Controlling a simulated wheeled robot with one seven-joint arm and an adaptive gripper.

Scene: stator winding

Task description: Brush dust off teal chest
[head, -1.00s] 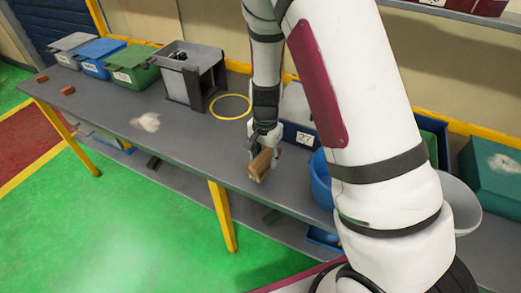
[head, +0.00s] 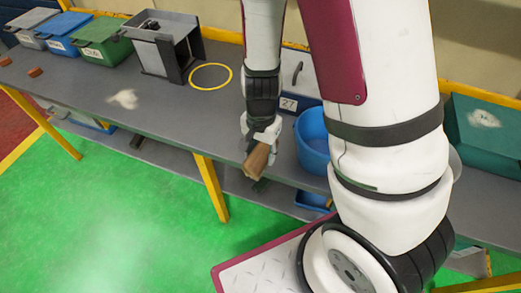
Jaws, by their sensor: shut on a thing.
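The teal chest (head: 486,140) stands at the right end of the bench, partly hidden behind my arm. A pale dust patch (head: 484,118) lies on its top. My gripper (head: 262,148) hangs at the front edge of the bench, left of the blue tub and well apart from the chest. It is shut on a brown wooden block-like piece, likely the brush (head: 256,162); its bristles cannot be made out.
The grey bench (head: 75,85) carries another dust patch (head: 123,98), a yellow ring (head: 210,76), a grey open box (head: 165,42), lidded bins (head: 104,42) and a blue tub (head: 313,140). A case marked 27 (head: 297,84) stands behind. Green floor in front is clear.

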